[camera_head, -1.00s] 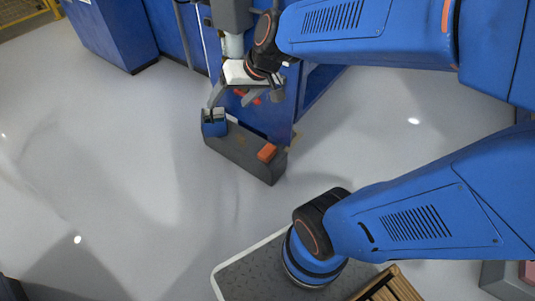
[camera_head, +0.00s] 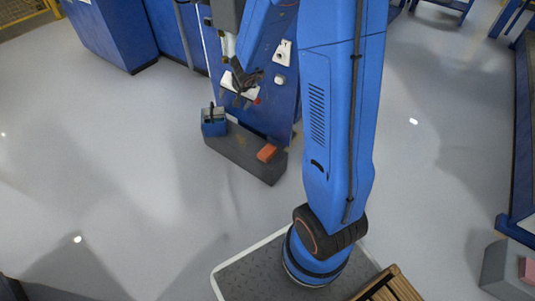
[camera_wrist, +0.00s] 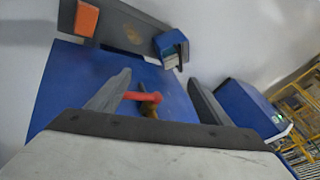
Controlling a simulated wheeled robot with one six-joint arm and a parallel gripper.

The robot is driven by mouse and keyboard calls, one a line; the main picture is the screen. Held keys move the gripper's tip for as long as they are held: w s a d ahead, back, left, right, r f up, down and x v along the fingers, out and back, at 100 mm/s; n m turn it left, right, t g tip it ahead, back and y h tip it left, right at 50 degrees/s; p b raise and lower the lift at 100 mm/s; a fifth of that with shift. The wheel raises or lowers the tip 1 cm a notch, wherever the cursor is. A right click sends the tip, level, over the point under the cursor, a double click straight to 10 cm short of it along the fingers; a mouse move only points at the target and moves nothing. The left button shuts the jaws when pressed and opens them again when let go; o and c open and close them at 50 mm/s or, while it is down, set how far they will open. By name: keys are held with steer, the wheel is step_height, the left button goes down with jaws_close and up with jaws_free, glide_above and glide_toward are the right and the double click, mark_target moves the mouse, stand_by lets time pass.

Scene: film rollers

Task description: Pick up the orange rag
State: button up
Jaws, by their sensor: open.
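The orange rag (camera_head: 267,153) looks like a small folded block and lies on the right end of a dark grey shelf (camera_head: 240,152). In the wrist view the rag (camera_wrist: 86,19) is at the top left, on the dark shelf, beyond the left finger. My gripper (camera_head: 241,101) is open in front of the blue machine, up and left of the rag in the head view. In the wrist view its two fingers (camera_wrist: 158,78) are spread apart and the rag is not between them. A red handle (camera_wrist: 142,96) shows between the fingers, apparently on the machine.
A blue box (camera_head: 213,122) stands on the left end of the shelf; it also shows in the wrist view (camera_wrist: 171,46). The blue machine (camera_head: 280,105) rises behind the shelf. The grey floor (camera_head: 110,170) left of the shelf is clear.

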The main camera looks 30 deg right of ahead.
steer(key=d+f+m+g+h, duration=0.2)
steer(key=d+f, duration=0.3)
steer(key=f, duration=0.5)
steer(key=m+g+h, duration=0.1)
steer(key=m+g, duration=0.1)
steer(key=g, duration=0.1)
glide_toward(267, 151)
steer(key=f, duration=0.1)
steer(key=d+f, duration=0.1)
steer(key=w+f, duration=0.1)
steer(key=shift+w+d+f, duration=0.1)
steer(key=shift+d, duration=0.2)
steer(key=shift+s+a+x, duration=0.15)
steer(key=shift+x, duration=0.9)
steer(key=shift+s+a+x, duration=0.15)
steer(key=shift+x, duration=0.85)
steer(key=shift+d+f, duration=0.15)
steer(key=shift+f, duration=0.55)
steer(key=c, duration=1.1)
